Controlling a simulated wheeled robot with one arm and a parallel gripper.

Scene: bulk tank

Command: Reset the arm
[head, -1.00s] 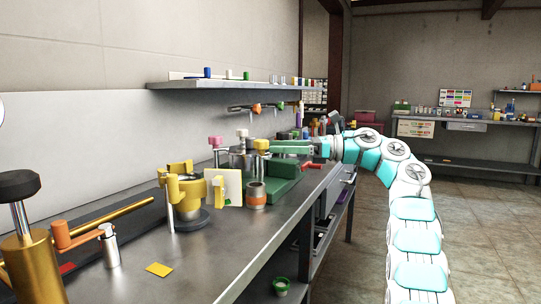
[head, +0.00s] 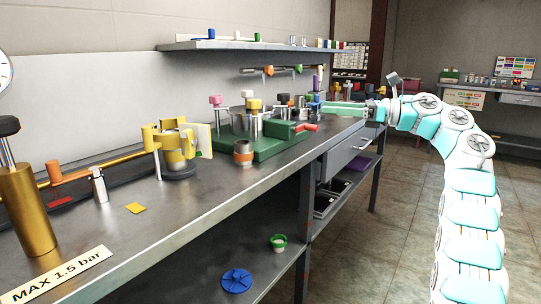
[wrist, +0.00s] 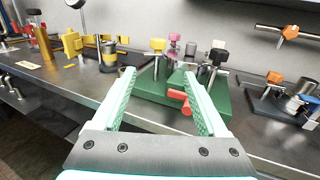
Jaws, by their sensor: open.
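My arm reaches in from the right over the bench. My gripper (head: 328,109) is at its far end, with pale green fingers pointing left above the bench's right part. In the wrist view my gripper (wrist: 159,73) has its two fingers spread wide, with nothing held between them. Beyond the fingers is a green block fixture (wrist: 150,92) with a red handle (wrist: 179,97) and several coloured knobs. The same green fixture (head: 273,146) shows in the head view, left of my gripper. I cannot tell the exact gap between fingers and fixture.
The steel bench (head: 190,197) carries a yellow clamp unit (head: 177,150), an orange-banded cylinder (head: 243,153) and a brass column (head: 27,210). A wall shelf (head: 250,46) hangs above. A blue wheel (head: 237,280) lies on the lower shelf. Open floor (head: 405,195) lies to the right.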

